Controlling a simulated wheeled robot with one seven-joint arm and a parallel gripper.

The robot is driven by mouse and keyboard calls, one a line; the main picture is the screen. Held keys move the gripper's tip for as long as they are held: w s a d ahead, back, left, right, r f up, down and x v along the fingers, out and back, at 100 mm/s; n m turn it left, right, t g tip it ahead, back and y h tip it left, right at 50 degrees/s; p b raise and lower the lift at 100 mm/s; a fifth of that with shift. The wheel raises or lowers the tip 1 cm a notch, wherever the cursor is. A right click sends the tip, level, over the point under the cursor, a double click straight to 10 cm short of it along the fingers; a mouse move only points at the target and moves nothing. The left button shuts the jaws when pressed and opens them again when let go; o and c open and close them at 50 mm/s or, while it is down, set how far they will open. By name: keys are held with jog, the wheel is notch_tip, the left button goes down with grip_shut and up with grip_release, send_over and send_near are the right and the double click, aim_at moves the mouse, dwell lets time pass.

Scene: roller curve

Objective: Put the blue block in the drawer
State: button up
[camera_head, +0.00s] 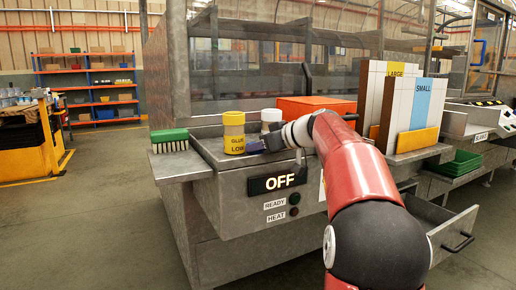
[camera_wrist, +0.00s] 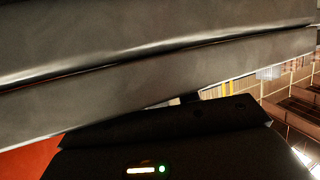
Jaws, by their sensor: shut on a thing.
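The blue block (camera_head: 273,139) is a small dark-blue piece at the end of my gripper (camera_head: 270,140), just right of the yellow glue pot. My gripper is shut on it above the grey bench top; whether the block touches the bench is unclear. The grey metal drawer (camera_head: 453,233) stands pulled open at the lower right, with a dark handle on its front. My red arm hides part of the drawer. In the wrist view the dark gripper body (camera_wrist: 165,140) lies below a grey metal surface; the block cannot be made out there.
A yellow glue pot (camera_head: 234,133), a pale pot (camera_head: 270,117) and an orange box (camera_head: 312,106) are on the bench. A green brush (camera_head: 169,136) sits on its left ledge. Upright LARGE and SMALL panels (camera_head: 421,103) and a green tray (camera_head: 456,163) are at right.

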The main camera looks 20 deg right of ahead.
jog(key=shift+f, duration=0.2)
jog(key=o, duration=1)
jog(key=shift+r, duration=0.1)
jog(key=shift+r, duration=0.15)
jog(key=b+v, duration=0.1)
jog(key=v, duration=1.1)
jog(key=s+a+f+m+g+h, duration=0.1)
jog(key=s+a+f+m+g, duration=0.1)
jog(key=s+a+f, duration=0.45)
jog(key=s+a+f+m+g+h, duration=0.1)
jog(key=s+a+f+g, duration=0.2)
jog(key=a+f, duration=0.6)
jog(key=s+a+f, duration=0.2)
jog(key=s, duration=0.1)
jog(key=s+a+f+h, duration=0.1)
jog(key=s+a+f, duration=0.1)
jog(key=s+a+f+m+g+h, duration=0.1)
jog(key=s+a+f, duration=0.1)
jog(key=s, duration=0.1)
jog(key=shift+s+a+f, duration=0.1)
jog(key=shift+s+a, duration=0.05)
jog(key=shift+s, duration=0.2)
jog(key=shift+o, duration=0.4)
jog(key=s+f+h, duration=0.1)
jog(key=s+f, duration=0.6)
jog(key=shift+f+m+g, duration=0.3)
jog(key=shift+f+m, duration=0.1)
